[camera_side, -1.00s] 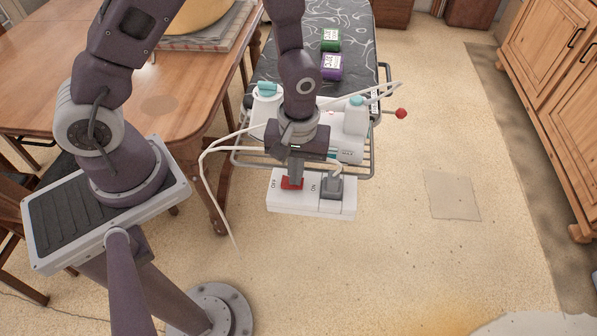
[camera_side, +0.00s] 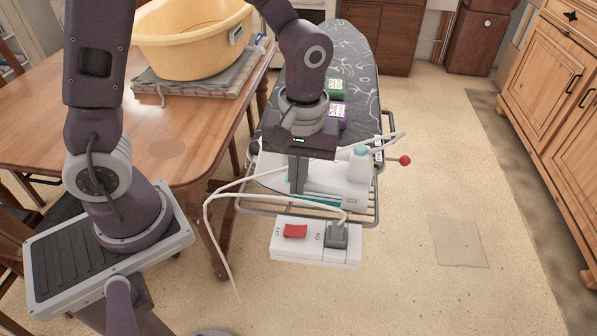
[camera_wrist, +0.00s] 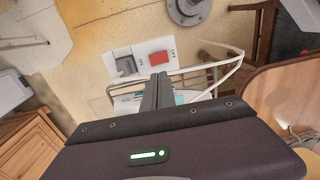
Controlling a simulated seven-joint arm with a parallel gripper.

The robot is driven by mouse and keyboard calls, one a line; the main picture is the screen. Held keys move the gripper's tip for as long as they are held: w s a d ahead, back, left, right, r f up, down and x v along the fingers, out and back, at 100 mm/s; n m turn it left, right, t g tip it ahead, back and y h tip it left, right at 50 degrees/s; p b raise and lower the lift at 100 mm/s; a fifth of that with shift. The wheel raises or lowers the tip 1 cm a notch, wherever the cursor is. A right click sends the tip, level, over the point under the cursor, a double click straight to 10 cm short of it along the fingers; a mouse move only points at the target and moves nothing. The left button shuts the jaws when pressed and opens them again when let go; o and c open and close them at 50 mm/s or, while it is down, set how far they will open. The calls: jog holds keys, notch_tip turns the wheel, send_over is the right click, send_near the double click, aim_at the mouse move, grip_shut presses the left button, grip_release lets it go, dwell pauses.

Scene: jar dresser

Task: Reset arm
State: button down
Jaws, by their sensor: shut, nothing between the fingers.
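My gripper (camera_side: 297,190) is shut and empty, pointing down above the front end of the ironing board. It also shows in the wrist view (camera_wrist: 157,78). In front of and below it is a white power strip (camera_side: 283,252) with a red rocker switch (camera_side: 295,231) between OFF and ON labels. A grey plug (camera_side: 337,235) sits in its socket. The switch (camera_wrist: 158,58) and plug (camera_wrist: 126,66) show clear of my fingertips in the wrist view. Behind my gripper, a white and teal iron (camera_side: 345,180) is partly hidden.
The ironing board (camera_side: 352,52) carries a green box (camera_side: 336,88) and a purple box (camera_side: 337,110). A wire rack (camera_side: 362,213) and a white cord (camera_side: 207,225) are near my gripper. A wooden table (camera_side: 170,125) with a yellow basin (camera_side: 190,45) stands left. Floor to the right is open.

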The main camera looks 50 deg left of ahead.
jog(key=shift+r, duration=1)
